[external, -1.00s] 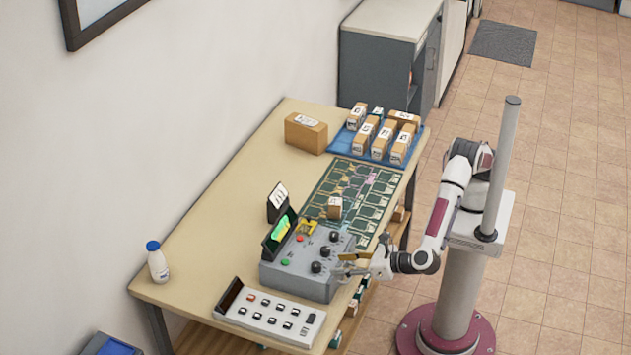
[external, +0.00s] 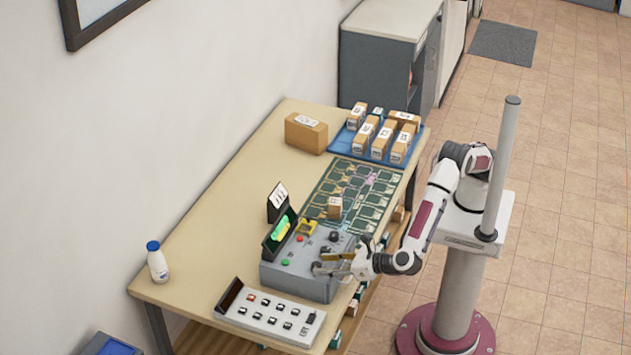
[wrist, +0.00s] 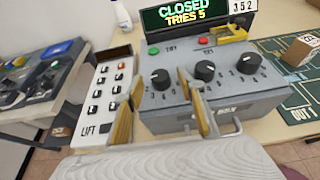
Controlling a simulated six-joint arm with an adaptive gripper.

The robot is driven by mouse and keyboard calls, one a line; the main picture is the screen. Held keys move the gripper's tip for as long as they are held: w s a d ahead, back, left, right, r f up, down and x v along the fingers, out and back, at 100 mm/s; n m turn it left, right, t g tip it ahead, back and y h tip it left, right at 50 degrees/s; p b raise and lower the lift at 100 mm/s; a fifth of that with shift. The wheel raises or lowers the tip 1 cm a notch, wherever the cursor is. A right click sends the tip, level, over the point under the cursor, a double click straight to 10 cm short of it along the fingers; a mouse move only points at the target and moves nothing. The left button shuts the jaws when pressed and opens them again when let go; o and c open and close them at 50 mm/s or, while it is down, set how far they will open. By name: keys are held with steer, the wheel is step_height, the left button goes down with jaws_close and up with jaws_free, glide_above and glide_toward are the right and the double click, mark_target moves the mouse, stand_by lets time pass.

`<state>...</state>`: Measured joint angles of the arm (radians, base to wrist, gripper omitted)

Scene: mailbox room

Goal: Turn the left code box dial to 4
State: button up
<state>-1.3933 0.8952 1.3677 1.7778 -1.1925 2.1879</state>
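The grey code box (wrist: 215,108) has three black dials in a row. The left dial (wrist: 160,79) lies between my gripper's two fingers in the wrist view; its pointer faces roughly up. The middle dial (wrist: 205,71) is just right of the right finger, and the right dial (wrist: 243,21) is farther along. My gripper (wrist: 162,98) is open, with one finger either side of the left dial; contact cannot be told. In the external view my gripper (external: 330,264) is over the front of the box and hides some dials. The display (wrist: 187,15) reads "CLOSED TRIES 5".
A white button panel (wrist: 107,88) marked "LIFT" stands left of the box. Green and red buttons and a yellow part (external: 306,227) sit on the box's top. A small brown parcel (external: 335,208) stands on the green board behind it. A white bottle (external: 157,262) is far left.

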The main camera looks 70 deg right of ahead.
steer(key=shift+x, duration=1.05)
steer(key=c, duration=1.1)
steer(key=shift+d+n+y, duration=0.2)
steer(key=shift+n+y, duration=0.7)
steer(key=shift+y, duration=0.1)
steer(key=shift+w+d+n+g+y, duration=0.15)
steer(key=shift+n+g+y, duration=0.55)
steer(key=shift+n+y, duration=1)
steer(key=shift+w+d+n+g+y, duration=0.1)
steer(key=shift+n+g+y, duration=0.65)
steer(key=shift+n+y, duration=0.4)
steer(key=shift+d+n+g+y, duration=0.1)
steer(key=shift+n+g+y, duration=0.65)
steer(key=shift+n+y, duration=0.4)
